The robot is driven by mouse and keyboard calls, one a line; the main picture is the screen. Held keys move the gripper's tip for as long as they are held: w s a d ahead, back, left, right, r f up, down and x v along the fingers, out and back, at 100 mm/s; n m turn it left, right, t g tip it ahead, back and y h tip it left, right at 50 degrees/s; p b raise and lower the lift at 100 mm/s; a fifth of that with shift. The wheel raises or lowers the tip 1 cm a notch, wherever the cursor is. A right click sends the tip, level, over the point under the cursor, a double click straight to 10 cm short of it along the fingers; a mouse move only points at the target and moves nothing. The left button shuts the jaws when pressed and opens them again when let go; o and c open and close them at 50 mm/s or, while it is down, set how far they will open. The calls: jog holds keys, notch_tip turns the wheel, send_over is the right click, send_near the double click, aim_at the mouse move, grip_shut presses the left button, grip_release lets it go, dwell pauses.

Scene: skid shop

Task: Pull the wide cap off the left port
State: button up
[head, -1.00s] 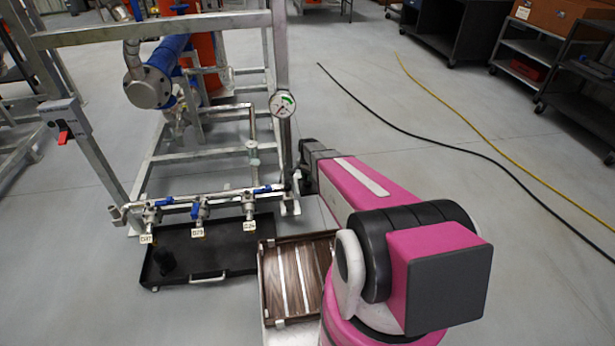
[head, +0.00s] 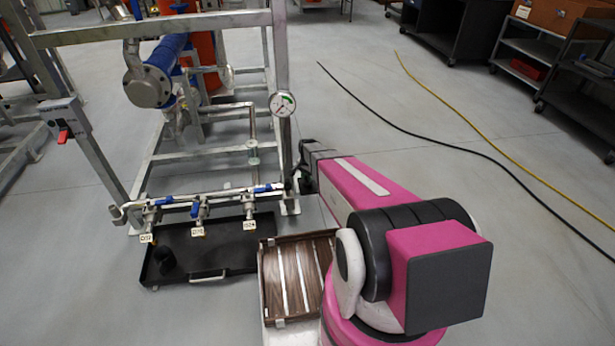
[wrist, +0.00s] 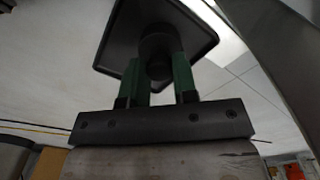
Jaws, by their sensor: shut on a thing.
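My gripper (wrist: 158,80) has two green fingers, shut on a dark round piece (wrist: 158,45) in the wrist view. This piece looks like the cap, but I cannot tell for sure. Right behind it is a dark square plate with rounded corners (wrist: 118,45); I cannot tell whether the two are joined or only touching. In the head view my gripper (head: 303,178) is a small dark shape by the skid's right post, largely hidden by my pink arm. The left port is not clearly seen in either view.
A slatted wooden tray (head: 268,290) sits beside my arm. Hoses cross the open floor at right.

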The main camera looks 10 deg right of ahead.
jog(key=shift+f, duration=0.2)
jog(key=o, duration=1.4)
jog(key=shift+c, duration=0.2)
jog(key=shift+r, duration=4.05)
